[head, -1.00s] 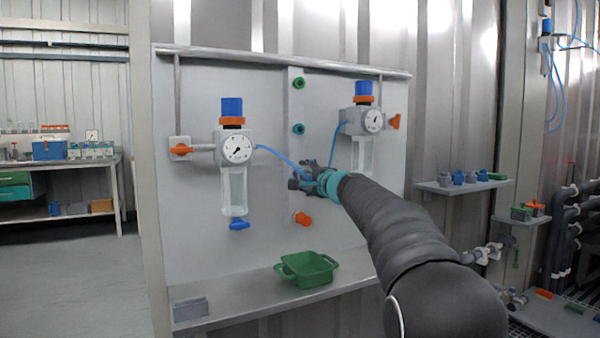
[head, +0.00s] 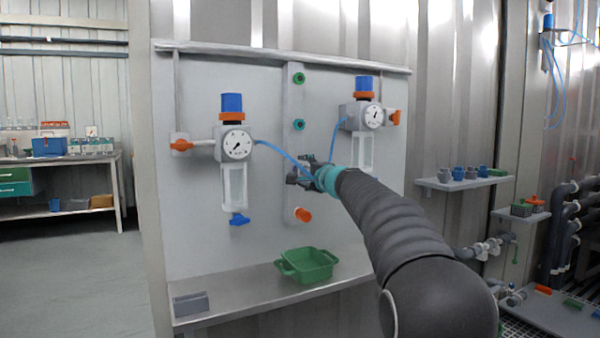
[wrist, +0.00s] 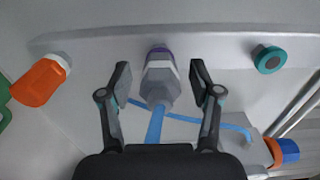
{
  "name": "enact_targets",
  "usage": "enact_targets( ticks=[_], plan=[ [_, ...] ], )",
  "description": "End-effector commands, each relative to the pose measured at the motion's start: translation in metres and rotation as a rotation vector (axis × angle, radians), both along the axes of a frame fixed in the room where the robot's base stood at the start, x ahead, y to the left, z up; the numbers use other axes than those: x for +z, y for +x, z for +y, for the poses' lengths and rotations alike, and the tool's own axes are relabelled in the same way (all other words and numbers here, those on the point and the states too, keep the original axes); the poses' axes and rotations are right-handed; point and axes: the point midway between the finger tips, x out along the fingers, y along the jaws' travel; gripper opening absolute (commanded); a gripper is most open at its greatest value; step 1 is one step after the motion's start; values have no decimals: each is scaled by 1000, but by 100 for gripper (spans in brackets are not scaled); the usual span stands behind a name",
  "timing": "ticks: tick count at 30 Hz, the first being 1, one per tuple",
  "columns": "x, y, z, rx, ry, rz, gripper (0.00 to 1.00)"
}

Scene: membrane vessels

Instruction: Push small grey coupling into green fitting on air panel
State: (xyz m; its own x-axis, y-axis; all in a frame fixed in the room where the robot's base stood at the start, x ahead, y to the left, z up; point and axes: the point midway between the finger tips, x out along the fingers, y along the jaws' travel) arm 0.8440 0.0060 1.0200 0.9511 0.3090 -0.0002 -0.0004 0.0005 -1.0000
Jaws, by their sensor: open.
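My gripper (wrist: 160,77) is open, with one finger on each side of a small grey coupling (wrist: 160,84), and gaps show between fingers and coupling. A blue hose (wrist: 155,125) runs from the coupling's near end. The coupling's far end is at a purple-ringed port (wrist: 159,51) on the panel; how deep it sits I cannot tell. In the head view, my gripper (head: 304,173) is at the panel's middle strip, and the coupling is hidden there. A green fitting (head: 299,78) is at the top of this strip, above a teal fitting (head: 299,124), and looks empty.
An orange fitting (head: 303,214) sticks out below my gripper. Gauge units stand left (head: 235,144) and right (head: 374,117) on the panel (head: 200,245), joined to blue hoses. A green tray (head: 307,265) and a grey block (head: 190,305) are on the ledge below.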

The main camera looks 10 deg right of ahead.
Motion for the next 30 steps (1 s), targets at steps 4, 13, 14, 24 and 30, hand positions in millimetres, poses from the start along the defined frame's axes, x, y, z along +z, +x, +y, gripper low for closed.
enact_targets(
  ticks=[4,13,14,24,30],
  plan=[
    [0,0,0,0,0,0,64],
    [0,0,0,0,0,0,64],
    [0,0,0,0,0,0,64],
    [0,0,0,0,-1,-1,64],
    [0,0,0,0,-1,0,59]
  ],
)
